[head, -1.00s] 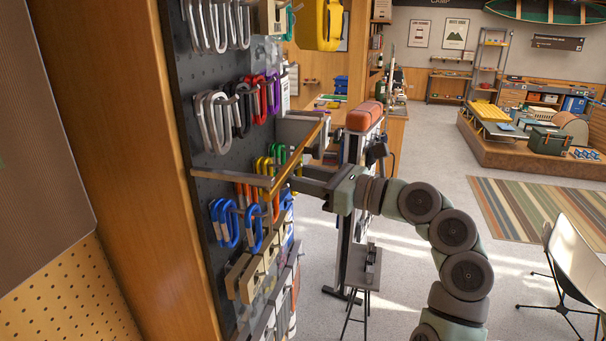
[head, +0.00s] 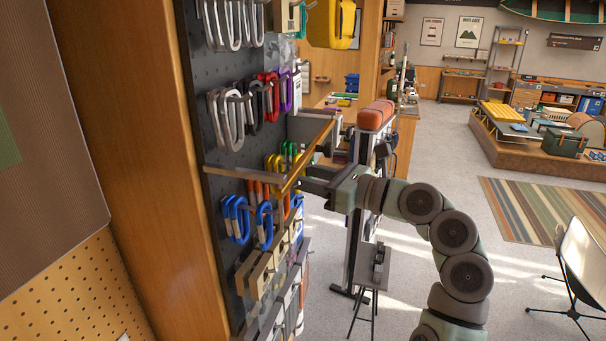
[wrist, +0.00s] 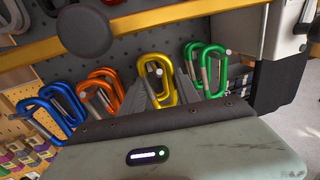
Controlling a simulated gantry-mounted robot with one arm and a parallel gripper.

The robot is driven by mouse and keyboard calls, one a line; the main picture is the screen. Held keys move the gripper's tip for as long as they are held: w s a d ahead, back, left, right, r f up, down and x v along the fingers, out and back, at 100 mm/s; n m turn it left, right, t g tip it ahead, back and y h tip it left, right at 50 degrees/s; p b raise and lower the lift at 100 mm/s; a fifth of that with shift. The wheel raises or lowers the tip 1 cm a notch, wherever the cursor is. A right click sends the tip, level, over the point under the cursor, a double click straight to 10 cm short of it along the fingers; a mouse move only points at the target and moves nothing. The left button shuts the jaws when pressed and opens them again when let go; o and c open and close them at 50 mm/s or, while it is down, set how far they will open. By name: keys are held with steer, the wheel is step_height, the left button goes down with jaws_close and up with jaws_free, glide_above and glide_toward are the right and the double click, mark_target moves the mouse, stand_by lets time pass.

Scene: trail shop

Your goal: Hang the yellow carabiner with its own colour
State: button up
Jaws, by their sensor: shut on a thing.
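The yellow carabiner (wrist: 157,80) is between the fingers of my gripper (wrist: 163,95) in the wrist view, and the fingers are shut on it. The pale tip of a peg shows inside its upper loop; I cannot tell whether it rests on the peg. Green carabiners (wrist: 205,68) hang just right of it and orange carabiners (wrist: 100,92) to its left.
Blue carabiners (head: 236,218) hang lower left; grey ones (head: 222,118) hang above.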

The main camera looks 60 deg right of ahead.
steer(key=shift+w+f, duration=0.1)
steer(key=shift+f, duration=0.3)
stand_by(0.7)
steer(key=o, duration=1.3)
steer(key=shift+o, duration=0.2)
steer(key=s+b, duration=0.2)
steer(key=s, duration=0.9)
steer(key=shift+a+b, duration=0.15)
steer(key=shift+b, duration=0.25)
